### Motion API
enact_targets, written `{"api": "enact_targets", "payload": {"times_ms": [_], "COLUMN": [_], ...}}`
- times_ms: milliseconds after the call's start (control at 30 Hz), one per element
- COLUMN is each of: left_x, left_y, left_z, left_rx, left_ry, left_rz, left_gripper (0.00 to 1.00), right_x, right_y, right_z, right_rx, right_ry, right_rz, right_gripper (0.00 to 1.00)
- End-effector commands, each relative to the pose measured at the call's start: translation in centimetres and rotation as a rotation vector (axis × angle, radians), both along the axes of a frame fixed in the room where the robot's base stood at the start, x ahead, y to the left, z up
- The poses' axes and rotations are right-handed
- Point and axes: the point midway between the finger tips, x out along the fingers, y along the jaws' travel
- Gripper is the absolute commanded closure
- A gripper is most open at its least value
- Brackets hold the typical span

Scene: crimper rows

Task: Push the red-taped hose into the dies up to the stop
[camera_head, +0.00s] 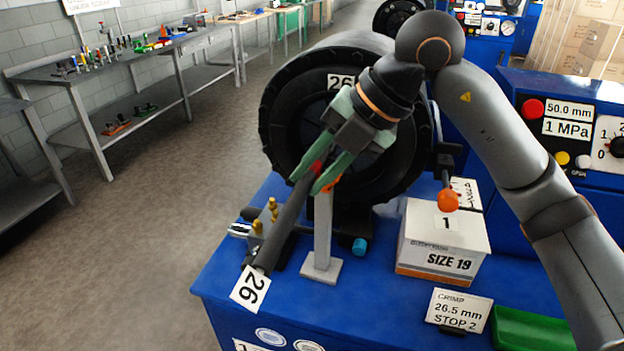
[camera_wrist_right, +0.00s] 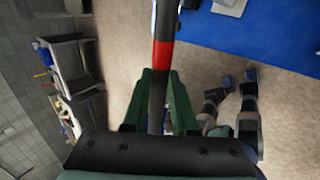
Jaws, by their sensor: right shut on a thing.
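My right gripper (camera_wrist_right: 160,108) is shut on the hose in front of the crimper opening. The dies and the stop are hidden behind the gripper and in the dark opening, so I cannot tell whether the hose is inside. My left gripper is not in view.
A grey stand (camera_head: 322,235) rises under the hose near the gripper. A SIZE 19 box (camera_head: 440,245), a crimp card reading 26.5 mm STOP 2 (camera_head: 459,309) and a green tray (camera_head: 530,330) sit on the blue bench. An orange knob (camera_head: 448,200) stands right of the head.

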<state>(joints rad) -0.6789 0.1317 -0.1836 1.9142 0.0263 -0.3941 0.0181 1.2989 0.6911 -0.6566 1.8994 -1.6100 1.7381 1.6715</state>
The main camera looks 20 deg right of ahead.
Motion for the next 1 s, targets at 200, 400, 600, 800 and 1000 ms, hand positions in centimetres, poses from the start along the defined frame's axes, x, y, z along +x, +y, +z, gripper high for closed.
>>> {"api": "enact_targets", "payload": {"times_ms": [200, 400, 600, 800, 1000], "left_x": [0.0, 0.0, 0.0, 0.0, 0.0], "left_y": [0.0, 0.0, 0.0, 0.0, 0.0], "left_z": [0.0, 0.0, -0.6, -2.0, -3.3], "left_rx": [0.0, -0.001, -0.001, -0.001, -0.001], "left_ry": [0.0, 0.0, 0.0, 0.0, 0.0], "left_rz": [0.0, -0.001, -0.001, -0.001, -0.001], "left_gripper": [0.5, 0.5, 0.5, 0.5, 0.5], "right_x": [0.1, 0.1, 0.2, 0.7, 1.2], "right_y": [0.0, 0.0, -0.1, -0.5, -0.8], "right_z": [0.3, 0.3, -0.5, -2.4, -4.3], "right_rx": [0.005, 0.003, 0.002, 0.002, 0.001], "right_ry": [-0.006, -0.007, -0.009, -0.008, -0.009], "right_rz": [-0.009, -0.008, -0.008, -0.009, -0.008], "right_gripper": [1.0, 1.0, 1.0, 1.0, 1.0]}}
